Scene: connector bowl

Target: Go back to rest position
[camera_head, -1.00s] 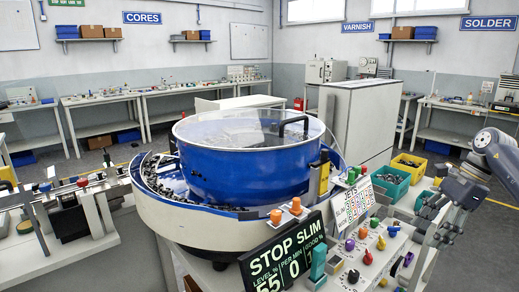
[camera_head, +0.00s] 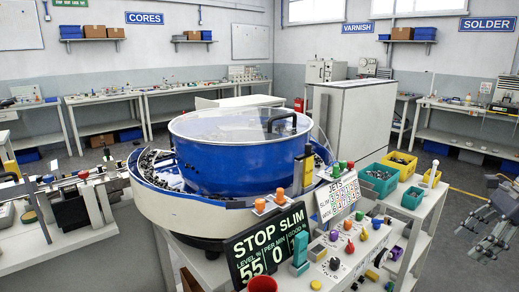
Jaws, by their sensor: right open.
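My right gripper (camera_head: 484,236) is at the right edge of the head view, over the floor to the right of the feeder bench. Its grey fingers point down and to the left. It is open, and I see nothing held between them. Most of the arm behind it is cut off by the frame edge. My left gripper is not in view. The blue bowl (camera_head: 235,165) with its clear lid stands in the middle, inside a white-walled track with dark parts in it.
A grey cabinet (camera_head: 352,125) stands behind. Open floor lies between this bench and the right wall tables.

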